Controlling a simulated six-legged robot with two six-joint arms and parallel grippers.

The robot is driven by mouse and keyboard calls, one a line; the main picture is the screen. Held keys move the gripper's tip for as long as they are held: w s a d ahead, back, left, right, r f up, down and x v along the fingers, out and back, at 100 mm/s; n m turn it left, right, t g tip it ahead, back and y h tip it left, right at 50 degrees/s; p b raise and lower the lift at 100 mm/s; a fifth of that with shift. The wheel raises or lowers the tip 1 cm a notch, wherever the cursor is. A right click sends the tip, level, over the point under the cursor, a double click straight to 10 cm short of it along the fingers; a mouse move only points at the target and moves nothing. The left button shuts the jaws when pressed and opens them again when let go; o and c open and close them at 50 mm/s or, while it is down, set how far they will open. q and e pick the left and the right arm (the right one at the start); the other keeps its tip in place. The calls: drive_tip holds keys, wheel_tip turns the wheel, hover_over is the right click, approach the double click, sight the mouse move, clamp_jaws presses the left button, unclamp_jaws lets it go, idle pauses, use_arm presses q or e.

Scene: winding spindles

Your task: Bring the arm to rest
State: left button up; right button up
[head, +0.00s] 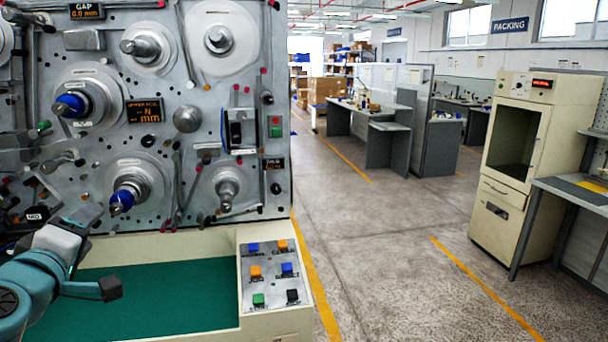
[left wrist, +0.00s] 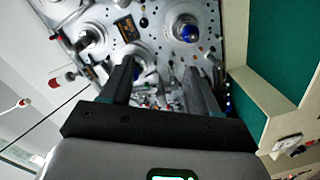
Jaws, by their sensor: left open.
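My left gripper (left wrist: 160,85) is open in the left wrist view, its two dark fingers apart with nothing between them. In the head view my left arm comes in at the lower left, over the left part of the green mat, in front of the winding machine (head: 185,70). The machine's grey panel carries several spindles; two have blue tips, one at the upper left (head: 68,106) and one lower down (head: 121,201). A blue-tipped spindle also shows in the left wrist view (left wrist: 187,30). My right gripper is not in view.
The green mat (head: 170,295) lies bare below the panel. Beside it is a button box (head: 270,272) with coloured buttons. A beige cabinet (head: 515,130) and a grey bench stand at the right. The concrete floor between is clear. Workbenches and shelves with boxes stand behind.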

use_arm(q)
drive_tip(key=w+d+f+m+g+h, duration=0.1)
drive_tip(key=d+f+g, duration=0.15)
drive_tip(key=f, duration=0.85)
drive_tip(key=w+d+f+m+g+h, duration=0.2)
drive_tip(key=d+f, duration=0.2)
drive_tip(key=f, duration=0.8)
drive_tip(key=w+d+f+m+g+h, duration=0.1)
drive_tip(key=d+f+g, duration=0.2)
drive_tip(key=f, duration=0.8)
drive_tip(key=s+d+f+m+g+h, duration=0.1)
drive_tip(key=s+d+f+m+g, duration=0.1)
drive_tip(key=s+d+f, duration=0.45)
drive_tip(key=s+d+f+m+g+h, duration=0.1)
drive_tip(key=s+f+m+g, duration=0.2)
drive_tip(key=f, duration=0.7)
drive_tip(key=s+d+f+m+g+h, duration=0.1)
drive_tip(key=s+d+f+g, duration=0.1)
drive_tip(key=s, duration=0.6)
drive_tip(key=s+d+f+m+g, duration=0.2)
drive_tip(key=s+d+f, duration=0.3)
drive_tip(key=s, duration=0.4)
drive_tip(key=shift+s+f+h, duration=0.15)
drive_tip(key=shift+f+h, duration=0.05)
drive_tip(key=shift+h, duration=0.2)
drive_tip(key=shift+m, duration=0.3)
drive_tip(key=shift+c, duration=0.2)
drive_tip(key=shift+w, duration=0.2)
drive_tip(key=c, duration=0.3)
drive_tip(key=shift+a, duration=0.1)
